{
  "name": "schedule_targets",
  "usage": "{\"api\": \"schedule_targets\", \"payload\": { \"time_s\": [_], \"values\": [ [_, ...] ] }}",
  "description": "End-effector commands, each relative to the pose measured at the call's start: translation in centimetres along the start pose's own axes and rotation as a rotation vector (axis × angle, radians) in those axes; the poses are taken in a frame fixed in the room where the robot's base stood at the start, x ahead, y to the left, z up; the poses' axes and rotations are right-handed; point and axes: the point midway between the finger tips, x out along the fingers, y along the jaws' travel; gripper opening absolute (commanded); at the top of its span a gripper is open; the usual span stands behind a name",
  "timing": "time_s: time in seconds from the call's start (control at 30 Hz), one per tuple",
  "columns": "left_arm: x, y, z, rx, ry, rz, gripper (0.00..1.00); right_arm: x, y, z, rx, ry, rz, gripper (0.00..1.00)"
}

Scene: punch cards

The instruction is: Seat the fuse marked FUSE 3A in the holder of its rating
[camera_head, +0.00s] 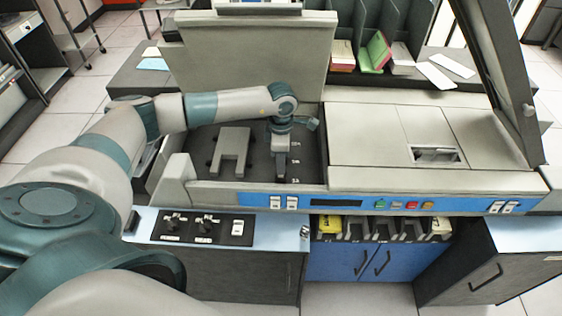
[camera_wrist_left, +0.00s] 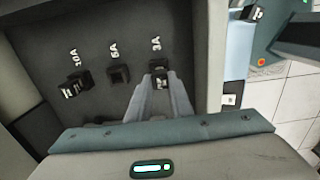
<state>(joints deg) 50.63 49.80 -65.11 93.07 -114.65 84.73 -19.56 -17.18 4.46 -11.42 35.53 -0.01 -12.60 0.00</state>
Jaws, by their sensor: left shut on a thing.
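My left gripper (camera_wrist_left: 160,98) is shut on a small dark fuse (camera_wrist_left: 159,82) with a pale mark too small to read. The fuse is at the holder marked 3A, at the right of the row in the wrist view; the fingers and fuse hide most of that holder. I cannot tell whether the fuse is fully down in it. The 5A holder (camera_wrist_left: 118,75) looks dark and empty. The 10A holder (camera_wrist_left: 77,86) shows a dark block with pale marks. In the head view my left gripper (camera_head: 280,173) points down into the open machine bay. My right gripper is out of view.
A grey bracket (camera_head: 231,150) stands in the bay left of the gripper. The bay's front wall (camera_head: 255,187) and raised lid (camera_head: 250,60) bound it. A black panel with knobs (camera_head: 204,228) sits on the ledge in front. Card bins (camera_head: 380,230) stand below the blue button strip.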

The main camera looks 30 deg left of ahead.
Motion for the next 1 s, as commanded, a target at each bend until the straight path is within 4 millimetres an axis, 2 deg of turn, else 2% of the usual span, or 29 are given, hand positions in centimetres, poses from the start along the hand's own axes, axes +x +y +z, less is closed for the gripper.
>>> {"api": "schedule_targets", "payload": {
  "time_s": [0.4,0.87,0.9,0.97,1.0],
  "values": [
    [1.20,0.00,0.01,0.000,0.000,0.000,0.00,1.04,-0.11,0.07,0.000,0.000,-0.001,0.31],
    [1.28,0.00,0.01,0.000,0.000,0.000,0.00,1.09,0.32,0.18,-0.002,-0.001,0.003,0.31],
    [1.28,0.00,0.01,0.000,0.000,0.000,0.27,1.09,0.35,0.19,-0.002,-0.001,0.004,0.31],
    [1.28,0.00,0.01,0.000,0.000,0.000,0.41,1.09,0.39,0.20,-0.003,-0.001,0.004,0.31],
    [1.27,0.00,0.01,0.000,0.000,0.000,0.41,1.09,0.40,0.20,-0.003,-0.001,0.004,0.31]
  ]
}}
